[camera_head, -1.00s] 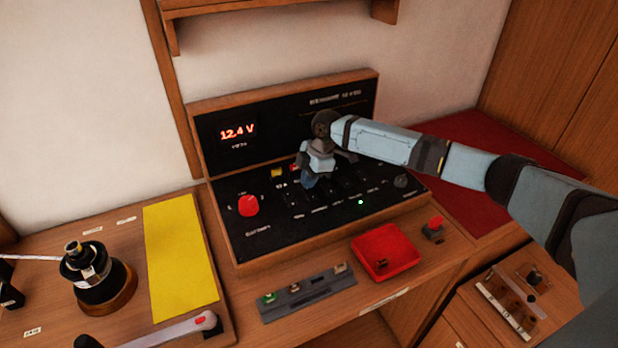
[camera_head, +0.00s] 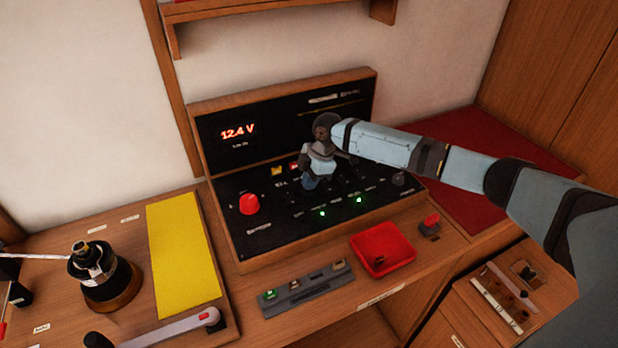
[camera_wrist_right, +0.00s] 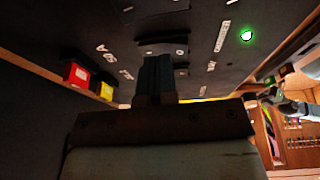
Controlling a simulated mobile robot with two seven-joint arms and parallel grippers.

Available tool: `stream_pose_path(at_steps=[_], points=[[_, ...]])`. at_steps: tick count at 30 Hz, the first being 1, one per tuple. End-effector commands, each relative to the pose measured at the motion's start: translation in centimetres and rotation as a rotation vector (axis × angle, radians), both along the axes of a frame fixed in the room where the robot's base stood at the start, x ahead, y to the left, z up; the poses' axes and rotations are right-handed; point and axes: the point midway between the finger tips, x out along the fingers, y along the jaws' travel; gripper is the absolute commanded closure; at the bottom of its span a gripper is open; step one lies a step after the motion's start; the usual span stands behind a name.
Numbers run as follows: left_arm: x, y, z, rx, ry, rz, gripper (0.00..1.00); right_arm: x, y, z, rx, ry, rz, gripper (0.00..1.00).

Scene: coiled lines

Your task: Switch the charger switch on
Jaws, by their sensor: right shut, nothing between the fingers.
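The black control panel (camera_head: 270,215) stands against the wall with a row of small switches and two lit green lamps. My right gripper (camera_head: 310,183) is shut and empty, pointing down at the switch row and covering part of it. In the right wrist view the shut fingers (camera_wrist_right: 160,75) end at or very near a dark rocker switch (camera_wrist_right: 163,47); I cannot tell whether they touch. A lit green lamp (camera_wrist_right: 246,36) shows beside a white label, too blurred to read surely as the charger's. My left gripper is not in view.
A red knob (camera_head: 249,204) and a 12.4 V display (camera_head: 238,132) are on the panel. A red tray (camera_head: 383,250) and a grey strip (camera_head: 308,288) lie in front. A yellow mat (camera_head: 182,255) and a winch (camera_head: 105,280) are at left.

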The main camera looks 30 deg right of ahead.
Motion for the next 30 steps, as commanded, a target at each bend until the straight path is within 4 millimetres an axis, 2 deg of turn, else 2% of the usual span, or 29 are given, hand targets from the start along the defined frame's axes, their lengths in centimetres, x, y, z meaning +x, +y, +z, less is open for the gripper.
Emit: stream_pose_path(at_steps=[7, 11, 24, 30], points=[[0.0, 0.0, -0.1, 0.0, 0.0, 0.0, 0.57, 0.0, -0.1, 0.1, 0.0, -0.001, 0.0, 1.0], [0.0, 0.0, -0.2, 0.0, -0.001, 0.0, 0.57, 0.0, -0.4, 1.1, 0.0, -0.003, -0.002, 1.0], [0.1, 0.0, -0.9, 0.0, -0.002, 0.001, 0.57, -0.5, -3.0, 10.1, 0.0, -0.003, 0.0, 1.0], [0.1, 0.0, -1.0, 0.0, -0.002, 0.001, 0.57, -0.7, -3.7, 12.5, -0.001, -0.001, 0.0, 1.0]])
